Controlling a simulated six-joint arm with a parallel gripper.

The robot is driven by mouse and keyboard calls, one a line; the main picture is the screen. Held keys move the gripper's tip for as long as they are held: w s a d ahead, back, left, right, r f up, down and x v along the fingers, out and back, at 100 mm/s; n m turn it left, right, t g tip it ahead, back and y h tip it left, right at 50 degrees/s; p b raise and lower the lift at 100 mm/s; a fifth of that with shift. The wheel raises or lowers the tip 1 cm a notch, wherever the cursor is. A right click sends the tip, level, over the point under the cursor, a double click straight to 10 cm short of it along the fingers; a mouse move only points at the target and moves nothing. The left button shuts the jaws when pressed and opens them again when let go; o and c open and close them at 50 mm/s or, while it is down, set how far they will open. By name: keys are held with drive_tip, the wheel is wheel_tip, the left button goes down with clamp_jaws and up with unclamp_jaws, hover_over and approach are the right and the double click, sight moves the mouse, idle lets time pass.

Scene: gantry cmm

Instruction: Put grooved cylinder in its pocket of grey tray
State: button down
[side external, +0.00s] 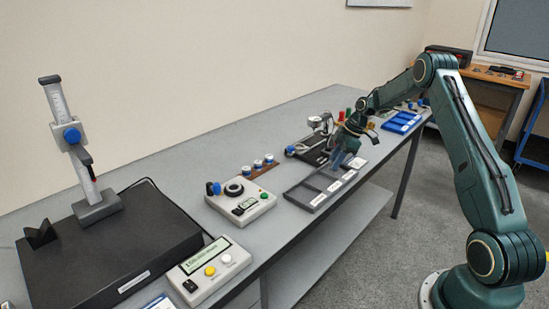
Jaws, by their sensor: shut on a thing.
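The grey tray (291,197) lies along the front part of the bench, right of centre. It has several dark compartments and white labels along its front edge. My gripper (339,161) is low over the far right end of the tray, its jaws pointing down. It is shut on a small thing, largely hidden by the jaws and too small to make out. I cannot tell from this view whether that is the grooved cylinder, or whether it touches the tray. I cannot make out a grooved cylinder elsewhere.
A beige control box (262,204) stands left of the tray, with a brown rack (254,174) of white and blue pieces behind it. A dial gauge stand (318,124) is close behind my gripper. A blue tray (401,123) lies farther right. A height gauge (78,150) stands far left.

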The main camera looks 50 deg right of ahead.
drive_tip(key=shift+f, duration=1)
idle(1.8)
